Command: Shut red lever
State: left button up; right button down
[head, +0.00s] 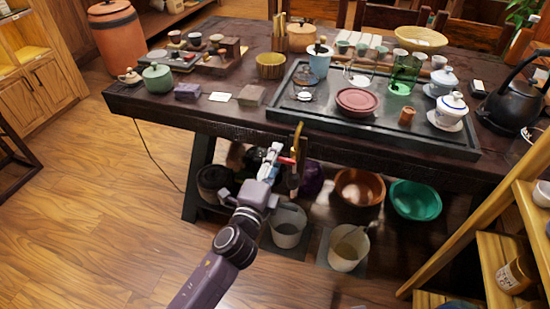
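The red lever (287,160) is small in the head view. It sits on a brass-coloured upright pipe or tap (298,138) at the front edge of the dark table. My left gripper (273,155) is raised just left of the lever, below the table edge. Its fingertips appear close to the lever, but I cannot tell whether they touch it. The finger opening is too small and overlapped to judge. The lower part of the tap is partly hidden behind the gripper and arm. My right gripper is not in view.
A dark tea tray (440,146) with cups and pots fills the table's right half. Beneath stand two pale buckets (286,238), a copper bowl (360,186) and a green bowl (416,200). Wooden shelving (478,215) stands at right. The floor at left is clear.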

pick_arm(q)
jog(key=v, duration=1.2)
dwell(0.5)
